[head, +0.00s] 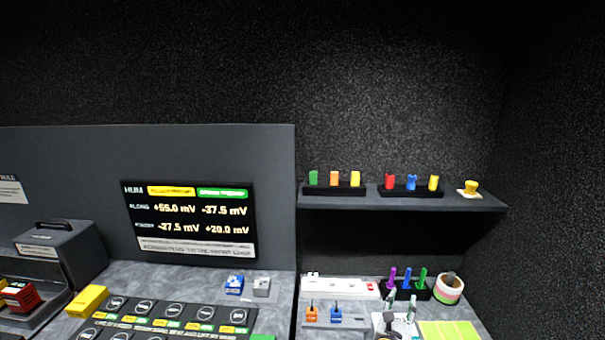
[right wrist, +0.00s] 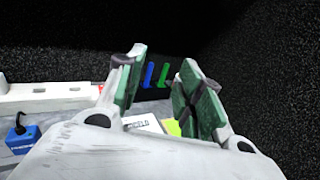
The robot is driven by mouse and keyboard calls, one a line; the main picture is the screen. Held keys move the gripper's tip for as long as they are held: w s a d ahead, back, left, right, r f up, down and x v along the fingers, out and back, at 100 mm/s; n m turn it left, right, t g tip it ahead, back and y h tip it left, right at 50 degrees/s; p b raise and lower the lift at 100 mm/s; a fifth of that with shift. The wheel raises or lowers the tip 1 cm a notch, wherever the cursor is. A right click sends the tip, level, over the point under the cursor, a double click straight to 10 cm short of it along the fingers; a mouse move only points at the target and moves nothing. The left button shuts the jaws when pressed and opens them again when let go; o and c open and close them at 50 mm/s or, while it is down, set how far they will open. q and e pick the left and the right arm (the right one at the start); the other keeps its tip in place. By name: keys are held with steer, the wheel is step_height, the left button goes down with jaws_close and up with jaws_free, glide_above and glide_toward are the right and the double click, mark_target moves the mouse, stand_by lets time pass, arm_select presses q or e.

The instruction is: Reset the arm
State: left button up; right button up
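My right gripper (head: 400,304) is at the bottom right of the head view, low over the right part of the counter. In the right wrist view its two green-padded fingers (right wrist: 163,88) stand well apart with nothing between them. Beyond the fingers are a blue peg (right wrist: 148,75) and a green peg (right wrist: 163,75), apart from the gripper. My left gripper is not in view.
A black holder with purple, blue and green pegs (head: 407,279) and a tape roll (head: 448,288) stand behind my right gripper. A white power strip (head: 340,287) lies left. A shelf (head: 405,204) with coloured pieces hangs above. A screen (head: 190,222) and a control panel (head: 165,318) are left.

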steer(key=s+d+f+m+g+y, duration=0.3)
steer(key=s+f+m+g, duration=0.5)
steer(key=s+m, duration=0.7)
steer(key=s+a+f+m+g+y, duration=0.2)
steer(key=s+a+m+g+y, duration=0.3)
steer(key=s+a+m, duration=0.6)
steer(key=s+d+f+m+y+b, duration=0.1)
steer(key=d+f+b, duration=0.15)
steer(key=f, duration=1.55)
steer(key=s+d+f+b, duration=0.1)
steer(key=d+f+b, duration=0.15)
steer(key=f, duration=1.65)
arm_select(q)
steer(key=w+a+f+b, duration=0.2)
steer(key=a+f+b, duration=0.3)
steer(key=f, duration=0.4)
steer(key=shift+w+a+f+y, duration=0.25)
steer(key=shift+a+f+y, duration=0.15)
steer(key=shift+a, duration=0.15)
arm_select(e)
steer(key=s+d+f, duration=0.4)
steer(key=s+f, duration=0.6)
steer(key=f, duration=0.2)
steer(key=s+d+f+g, duration=0.1)
steer(key=s+d+f, duration=0.2)
steer(key=s+f, duration=0.8)
step_height(320, 180, down, 2)
steer(key=shift+s+d+f+h, duration=0.15)
steer(key=shift+s+d+h, duration=0.1)
steer(key=shift+d+h, duration=0.1)
